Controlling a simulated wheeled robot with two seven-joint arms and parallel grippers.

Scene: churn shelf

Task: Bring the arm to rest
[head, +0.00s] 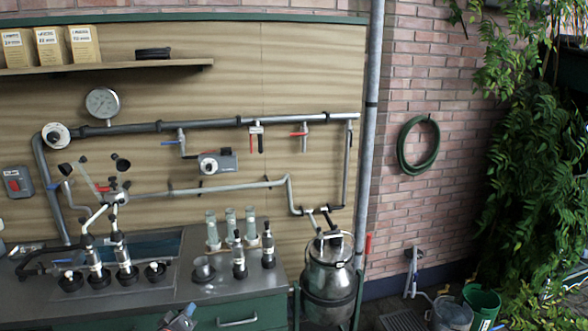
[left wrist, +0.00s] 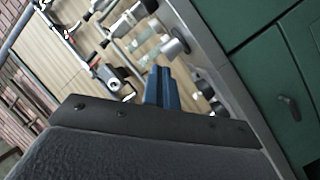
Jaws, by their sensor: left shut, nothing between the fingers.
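My left gripper (head: 182,318) shows small at the bottom edge of the head view, in front of the green cabinet under the counter. Most of its arm is out of the picture. In the left wrist view its blue fingers (left wrist: 162,88) are together, with nothing between them. They appear apart from the counter and the things on it. My right gripper is in neither view.
The steel counter (head: 205,290) bears valve fittings (head: 122,262), a metal cup (head: 203,268) and glass tubes (head: 231,222). A metal churn (head: 330,265) stands to its right. Pipes (head: 220,122) and a shelf (head: 110,67) are on the wall. Buckets (head: 482,302) stand at right.

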